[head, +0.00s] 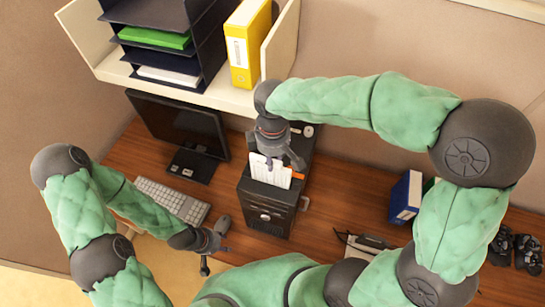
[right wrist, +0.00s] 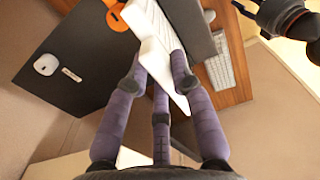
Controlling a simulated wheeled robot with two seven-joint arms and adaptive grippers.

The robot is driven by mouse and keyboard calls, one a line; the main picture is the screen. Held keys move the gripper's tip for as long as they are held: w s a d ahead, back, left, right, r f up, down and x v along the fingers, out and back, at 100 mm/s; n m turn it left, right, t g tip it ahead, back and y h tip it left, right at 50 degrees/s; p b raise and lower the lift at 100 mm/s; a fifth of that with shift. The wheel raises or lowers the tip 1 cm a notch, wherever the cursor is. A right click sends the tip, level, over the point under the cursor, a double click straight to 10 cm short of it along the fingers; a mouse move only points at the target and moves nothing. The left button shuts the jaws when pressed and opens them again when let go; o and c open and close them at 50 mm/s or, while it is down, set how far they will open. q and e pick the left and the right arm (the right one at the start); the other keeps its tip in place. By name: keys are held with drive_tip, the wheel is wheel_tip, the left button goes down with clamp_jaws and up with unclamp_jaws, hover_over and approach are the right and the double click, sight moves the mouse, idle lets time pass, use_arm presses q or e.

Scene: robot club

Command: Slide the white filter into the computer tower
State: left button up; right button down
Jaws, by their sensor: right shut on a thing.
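The black computer tower (head: 265,212) stands upright on the desk, in the middle of the head view. The white filter (head: 268,170) is upright at the top of the tower. My right gripper (head: 276,163) is shut on it from above. In the right wrist view the white filter (right wrist: 155,52) lies between the purple fingers, beside a dark panel (right wrist: 75,75) with an orange part (right wrist: 117,16). How far the filter sits in the tower is hidden. My left gripper (head: 213,255) is empty, fingers apart, near the desk's front edge, left of the tower.
A blue binder (head: 406,197) and black game controllers (head: 515,248) are on the right. A shelf (head: 228,95) with trays and a yellow binder (head: 247,45) hangs behind.

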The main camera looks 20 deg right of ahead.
sight(273, 172)
drive_tip(key=shift+f+b, duration=2.55)
drive_tip(key=shift+f, duration=1.35)
idle(1.9)
drive_tip(key=c, duration=0.6)
unclamp_jaws()
drive_tip(key=shift+r, duration=0.1)
drive_tip(key=shift+r+p, duration=2.75)
drive_tip(key=shift+r, duration=0.7)
